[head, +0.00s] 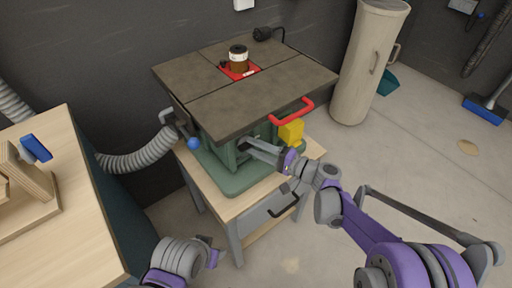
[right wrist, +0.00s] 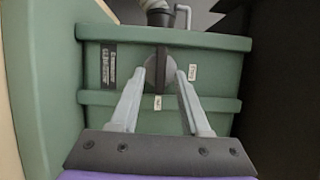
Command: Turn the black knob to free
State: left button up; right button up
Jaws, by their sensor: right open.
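The black knob (right wrist: 160,67) is a dark round disc with an upright bar across its middle, on the front of the green machine body (right wrist: 215,65) in the right wrist view. Small white labels sit to its right and below it; I cannot read them surely. My right gripper (head: 246,146) is open, reaching under the router table top in the head view. In the right wrist view its fingers stand either side of the knob's bar, with gaps. The knob is not visible in the head view. My left gripper (head: 213,257) is at the bottom, partly seen.
The dark table top (head: 260,105) overhangs the work area. A red handle (head: 293,112) and a yellow block (head: 291,131) are close above and right of my right gripper. A grey hose (head: 140,162) and wooden bench (head: 75,235) are at left. Floor is open at right.

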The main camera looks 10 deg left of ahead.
jog(key=shift+d, duration=0.1)
pick_arm(q)
jog(key=shift+s+r+p, duration=0.1)
jog(key=shift+r+p, duration=0.5)
jog(key=shift+r, duration=0.1)
pick_arm(e)
jog(key=v, duration=1)
jog(key=shift+s+d, duration=0.15)
jog(key=shift+d, duration=0.1)
jog(key=s+d+f+n+h, duration=0.2)
jog(key=s+d+f+h, duration=0.1)
jog(key=s+d+h, duration=0.9)
jog(key=s+d+f+n+h, duration=0.1)
jog(key=s+d+f+h, duration=0.4)
jog(key=s+d, duration=0.7)
pick_arm(q)
notch_tip(320, 180, up, 23)
jog(key=w+t+p, duration=0.1)
jog(key=p, duration=1.9)
jog(key=shift+w, duration=0.3)
pick_arm(e)
jog(key=s+a+r, duration=0.1)
jog(key=a+r, duration=0.2)
jog(key=r, duration=2)
jog(key=shift+r+t, duration=0.4)
